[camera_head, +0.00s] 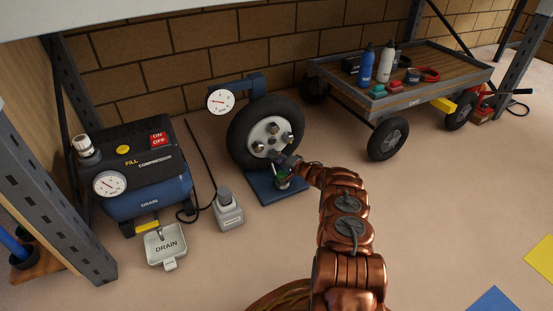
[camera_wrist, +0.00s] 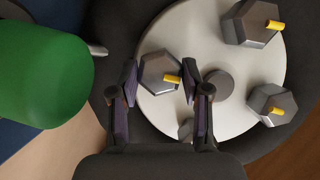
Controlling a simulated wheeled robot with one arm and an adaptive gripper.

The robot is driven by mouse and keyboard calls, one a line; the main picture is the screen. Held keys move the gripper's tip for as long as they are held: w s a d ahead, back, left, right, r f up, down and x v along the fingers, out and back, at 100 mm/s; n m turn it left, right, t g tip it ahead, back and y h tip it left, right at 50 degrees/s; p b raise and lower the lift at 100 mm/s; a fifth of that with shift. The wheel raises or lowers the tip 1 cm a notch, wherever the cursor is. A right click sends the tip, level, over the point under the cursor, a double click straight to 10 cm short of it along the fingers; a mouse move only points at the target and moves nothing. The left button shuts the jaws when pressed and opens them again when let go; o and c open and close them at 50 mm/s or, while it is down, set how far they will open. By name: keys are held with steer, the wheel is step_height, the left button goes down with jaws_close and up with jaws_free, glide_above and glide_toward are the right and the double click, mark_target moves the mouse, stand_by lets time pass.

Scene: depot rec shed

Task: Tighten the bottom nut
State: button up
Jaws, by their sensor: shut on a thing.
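The wheel (camera_head: 238,138) stands upright on a blue base, with a pale round hub (camera_head: 262,133) carrying several grey hex nuts. My gripper (camera_head: 282,159) reaches the hub's lower side and covers that part in the head view. In the wrist view my gripper (camera_wrist: 160,85) has its two fingers on either side of one hex nut (camera_wrist: 157,68) with a yellow mark, the low one, and is shut on it. Two other nuts (camera_wrist: 250,22) (camera_wrist: 272,104) with yellow marks sit apart from the fingers. Another nut (camera_wrist: 186,128) is partly hidden behind a finger.
A green rounded thing (camera_wrist: 45,72) stands close beside my gripper, above the blue base (camera_head: 265,191). A gauge (camera_head: 221,101) is beside the wheel's top. A compressor (camera_head: 140,165) and grey bottle (camera_head: 228,212) stand left. A cart (camera_head: 345,95) stands right.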

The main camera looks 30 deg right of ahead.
steer(key=shift+m, duration=0.4)
steer(key=o, duration=1.1)
steer(key=shift+o, duration=0.2)
steer(key=shift+s, duration=0.1)
steer(key=v, duration=1.1)
steer(key=shift+s+d+f, duration=0.15)
steer(key=shift+s, duration=0.25)
